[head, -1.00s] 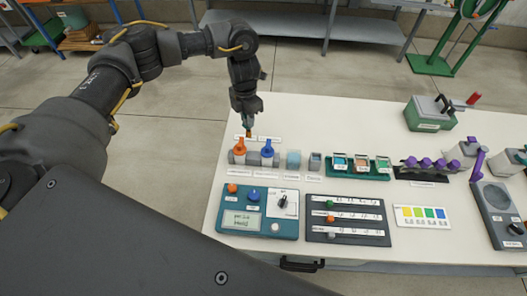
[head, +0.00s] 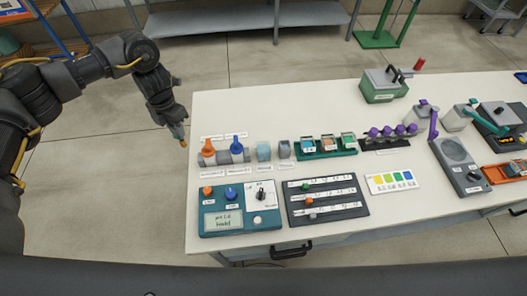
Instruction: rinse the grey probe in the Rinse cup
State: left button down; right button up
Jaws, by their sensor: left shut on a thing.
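My left gripper (head: 175,125) is off the table's left edge, above the floor. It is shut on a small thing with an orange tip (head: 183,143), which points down. I cannot tell from its look whether this is the grey probe. A light blue cup (head: 263,151) and a smaller grey cup (head: 284,149) stand on the table to its right. Their labels are too small to read, so I cannot tell which is the Rinse cup. My right gripper is not in view.
An orange-topped holder (head: 208,148) and a blue-topped holder (head: 237,147) stand between the gripper and the cups. A teal meter box (head: 240,220) lies in front. A teal rack (head: 325,155) stands right of the cups. The back left tabletop is clear.

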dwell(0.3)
pick_arm(q)
jog(key=shift+d+r, duration=0.1)
jog(key=shift+d, duration=0.05)
jog(key=s+d+r+m+b, duration=0.2)
jog(key=s+m, duration=0.6)
jog(key=m, duration=0.7)
jog(key=s+d+r+m+b, duration=0.3)
jog(key=s+m, duration=0.6)
jog(key=m, duration=0.6)
jog(key=shift+s+r+m, duration=0.2)
jog(key=shift+r+m, duration=0.1)
jog(key=shift+r, duration=0.3)
